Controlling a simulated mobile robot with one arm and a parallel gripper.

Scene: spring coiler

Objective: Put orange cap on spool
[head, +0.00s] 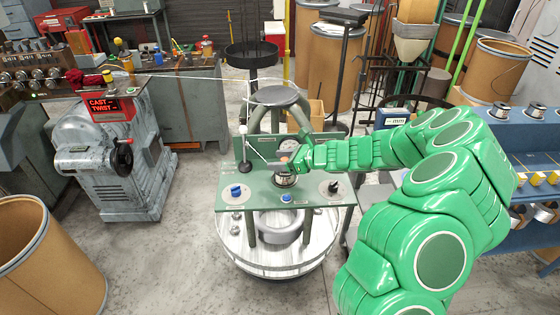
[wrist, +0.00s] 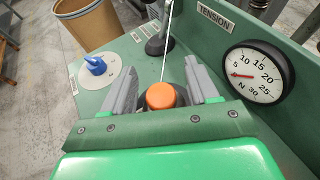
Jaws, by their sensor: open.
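The orange cap (wrist: 160,95) shows in the wrist view between the two grey fingers of my gripper (wrist: 162,85). Gaps show on both sides of it, so the fingers are open around it and do not pinch it. In the head view my gripper (head: 289,164) is over the green panel (head: 313,189), just above a small metallic spool (head: 285,181). The cap is only a small orange spot there, beside the gripper tip. The spool is hidden in the wrist view, and I cannot tell whether the cap is seated on it.
A tension dial (wrist: 257,74) stands close to the right finger. A blue knob (wrist: 95,65) is on the panel to the left. A thin wire (wrist: 168,40) runs down toward the cap past a dark post (wrist: 158,40). A round plate (head: 275,95) stands behind the panel.

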